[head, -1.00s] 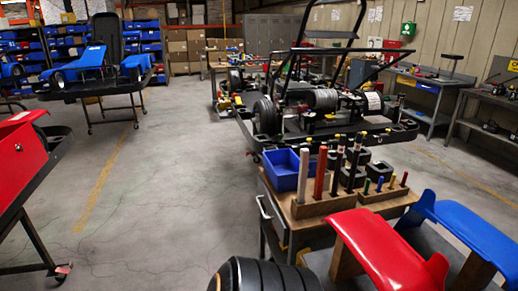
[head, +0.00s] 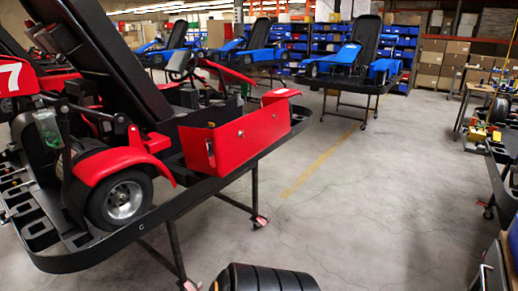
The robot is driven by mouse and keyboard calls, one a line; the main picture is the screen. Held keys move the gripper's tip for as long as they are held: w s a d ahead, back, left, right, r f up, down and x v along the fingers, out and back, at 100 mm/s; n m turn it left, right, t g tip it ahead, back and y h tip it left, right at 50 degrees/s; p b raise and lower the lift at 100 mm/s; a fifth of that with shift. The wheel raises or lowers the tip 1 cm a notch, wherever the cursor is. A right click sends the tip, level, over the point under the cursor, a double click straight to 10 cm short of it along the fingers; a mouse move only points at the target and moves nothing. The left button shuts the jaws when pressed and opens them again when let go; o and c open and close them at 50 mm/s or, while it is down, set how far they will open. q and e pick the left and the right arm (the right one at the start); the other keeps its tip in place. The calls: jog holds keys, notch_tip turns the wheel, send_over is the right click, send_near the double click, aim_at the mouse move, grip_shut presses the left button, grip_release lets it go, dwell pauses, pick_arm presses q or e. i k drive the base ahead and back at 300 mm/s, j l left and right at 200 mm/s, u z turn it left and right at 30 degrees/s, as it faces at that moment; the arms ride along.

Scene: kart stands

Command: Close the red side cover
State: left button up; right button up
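A red kart stands on a raised black stand (head: 100,255) at the left of the head view. Its red side cover (head: 236,140) is on the side facing me, a flat panel with a small fitting near its left end. The panel leans outward from the kart body, and a dark gap shows behind its top edge. The kart's rear wheel (head: 122,200) and red fender (head: 110,163) are left of the cover.
A black ribbed rounded object (head: 265,279) is at the bottom centre. Blue karts (head: 350,60) on stands are behind. Open grey floor (head: 350,200) lies to the right of the red kart. A workbench (head: 487,275) edge shows at the lower right.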

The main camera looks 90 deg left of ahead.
aim_at(231, 151)
jog(key=u, duration=2.4)
